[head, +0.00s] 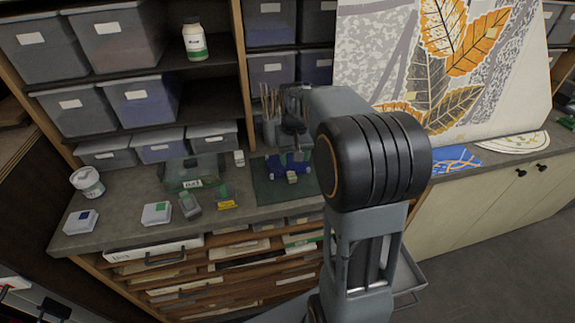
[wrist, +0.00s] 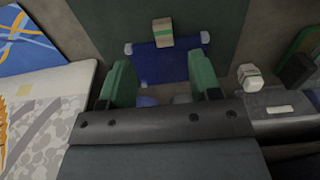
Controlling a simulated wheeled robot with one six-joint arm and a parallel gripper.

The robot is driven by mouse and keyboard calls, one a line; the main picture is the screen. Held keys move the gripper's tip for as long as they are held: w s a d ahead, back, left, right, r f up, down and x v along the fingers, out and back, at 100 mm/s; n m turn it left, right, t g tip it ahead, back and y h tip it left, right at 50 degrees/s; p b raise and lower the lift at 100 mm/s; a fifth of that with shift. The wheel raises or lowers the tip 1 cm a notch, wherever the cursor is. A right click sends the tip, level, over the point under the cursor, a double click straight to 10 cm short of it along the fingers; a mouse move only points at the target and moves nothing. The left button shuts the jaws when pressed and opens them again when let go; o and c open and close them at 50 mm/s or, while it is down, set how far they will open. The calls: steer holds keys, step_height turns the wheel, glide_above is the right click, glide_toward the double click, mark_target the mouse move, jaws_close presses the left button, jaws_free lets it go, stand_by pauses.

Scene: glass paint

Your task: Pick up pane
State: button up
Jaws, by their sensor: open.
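A deep blue pane (wrist: 165,68) lies on a dark green mat (wrist: 218,20); both also show in the head view, the pane (head: 277,168) partly behind my gripper and the mat (head: 267,190) on the counter. A small block with a green stripe (wrist: 163,32) sits at the pane's far edge in the wrist view. My gripper (wrist: 162,72) is open, with its two green fingers on either side of the pane's picture area. I cannot tell whether the fingers touch the pane.
A jar of brushes (head: 270,128) is behind the mat. A large leaf-patterned panel (head: 440,65) leans at the right, near a blue patterned piece (head: 455,160).

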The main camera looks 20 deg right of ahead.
mark_target(293, 178)
steer(key=shift+w+a+f+p, duration=0.1)
steer(key=shift+f+p, duration=0.3)
steer(key=shift+f, duration=1.75)
steer(key=shift+w+f+p, duration=0.1)
steer(key=shift+f+p, duration=0.25)
steer(key=shift+f, duration=1.8)
steer(key=shift+c, duration=0.4)
jaws_close()
